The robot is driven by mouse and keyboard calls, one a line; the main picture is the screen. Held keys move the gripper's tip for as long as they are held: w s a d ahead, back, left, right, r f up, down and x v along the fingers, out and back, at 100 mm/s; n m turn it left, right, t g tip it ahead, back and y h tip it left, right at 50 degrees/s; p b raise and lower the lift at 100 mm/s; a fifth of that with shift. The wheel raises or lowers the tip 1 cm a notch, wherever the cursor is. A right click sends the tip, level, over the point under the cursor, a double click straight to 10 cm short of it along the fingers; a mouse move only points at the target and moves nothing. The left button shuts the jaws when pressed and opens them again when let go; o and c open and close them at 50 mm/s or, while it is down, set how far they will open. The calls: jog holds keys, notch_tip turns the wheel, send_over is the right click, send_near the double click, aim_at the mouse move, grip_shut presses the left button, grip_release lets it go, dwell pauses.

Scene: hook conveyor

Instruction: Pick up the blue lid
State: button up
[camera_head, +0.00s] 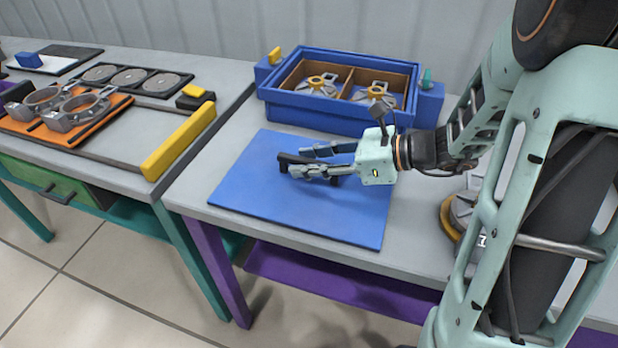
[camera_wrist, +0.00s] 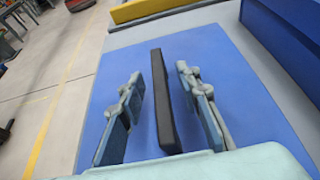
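The blue lid (camera_head: 270,205) is a large flat blue plate lying on the grey table; it also fills much of the wrist view (camera_wrist: 225,85). A black bar handle (camera_wrist: 162,95) runs across its middle; its end also shows in the head view (camera_head: 287,158). My gripper (camera_head: 299,162) is low over the lid, fingers on both sides of the handle. In the wrist view my gripper (camera_wrist: 160,78) is open, with a gap between each finger and the handle. My fingers partly hide the handle in the head view.
A blue box (camera_head: 330,121) with metal parts in wooden compartments stands behind the lid. A yellow bar (camera_head: 178,141) edges the neighbouring table on the left. A round grey and yellow part (camera_head: 452,215) lies right of the lid, partly hidden by my arm.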

grip_shut()
jog(key=shift+r, duration=0.2)
dwell(0.3)
